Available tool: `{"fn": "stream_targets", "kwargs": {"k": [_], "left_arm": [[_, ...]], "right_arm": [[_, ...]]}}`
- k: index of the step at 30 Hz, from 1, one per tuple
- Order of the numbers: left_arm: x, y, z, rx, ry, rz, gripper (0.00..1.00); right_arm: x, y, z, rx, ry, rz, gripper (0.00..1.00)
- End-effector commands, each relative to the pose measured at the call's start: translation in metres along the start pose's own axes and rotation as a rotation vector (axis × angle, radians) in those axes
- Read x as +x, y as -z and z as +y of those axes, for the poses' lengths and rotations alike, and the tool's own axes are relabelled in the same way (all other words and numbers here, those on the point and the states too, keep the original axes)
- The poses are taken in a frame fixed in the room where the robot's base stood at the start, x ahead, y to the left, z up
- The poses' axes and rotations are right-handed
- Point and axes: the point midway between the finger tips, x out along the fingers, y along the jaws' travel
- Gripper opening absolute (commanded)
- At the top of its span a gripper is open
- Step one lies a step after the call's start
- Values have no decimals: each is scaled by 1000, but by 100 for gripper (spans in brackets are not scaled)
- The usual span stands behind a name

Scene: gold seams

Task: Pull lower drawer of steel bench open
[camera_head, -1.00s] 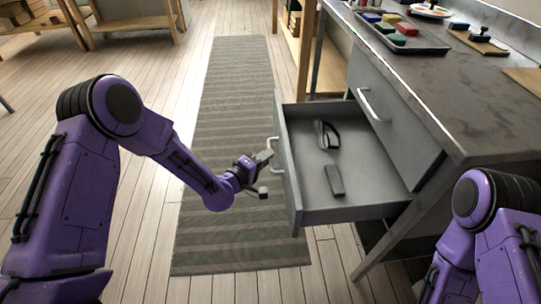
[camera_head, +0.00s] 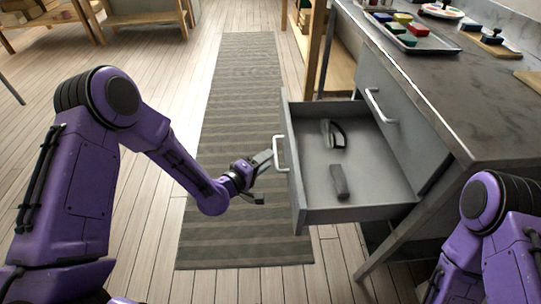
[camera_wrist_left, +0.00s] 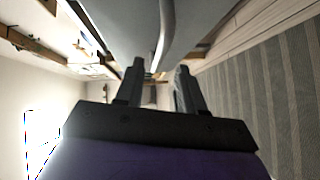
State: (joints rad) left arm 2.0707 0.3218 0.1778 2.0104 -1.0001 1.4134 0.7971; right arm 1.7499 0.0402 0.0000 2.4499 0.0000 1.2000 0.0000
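The steel bench (camera_head: 440,95) stands at the right. Its lower drawer (camera_head: 362,212) is pulled well out, with its inside exposed. The white bar handle (camera_head: 279,153) is on the drawer front. My left gripper (camera_head: 266,160) is just left of this handle, with a small gap seeming to separate them. In the left wrist view its two fingers (camera_wrist_left: 160,67) are apart with nothing clamped between them. The handle (camera_wrist_left: 166,35) shows just beyond the fingertips there. My right arm shows at the lower right, but its gripper is out of view.
A black stapler-like item (camera_head: 332,134) and a dark grey block (camera_head: 339,182) lie in the drawer. The upper drawer (camera_head: 385,100) is shut. A tray (camera_head: 408,40) with coloured blocks is on the benchtop. A striped grey runner (camera_head: 235,110) covers clear floor left of the drawer.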

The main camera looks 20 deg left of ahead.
Motion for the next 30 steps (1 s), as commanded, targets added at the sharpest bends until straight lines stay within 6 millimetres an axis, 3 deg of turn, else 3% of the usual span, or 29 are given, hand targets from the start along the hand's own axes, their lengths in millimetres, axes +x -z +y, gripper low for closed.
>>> {"fn": "stream_targets", "kwargs": {"k": [6,10,27,30], "left_arm": [[-52,1,2,-3,2,2,38],[-69,0,1,0,1,0,38],[-74,0,0,5,0,0,38],[-75,3,-9,106,46,18,38]], "right_arm": [[-10,4,1,0,0,0,0],[-11,5,1,0,0,0,0],[-11,5,1,0,0,0,0],[-11,5,1,0,0,0,0]]}}
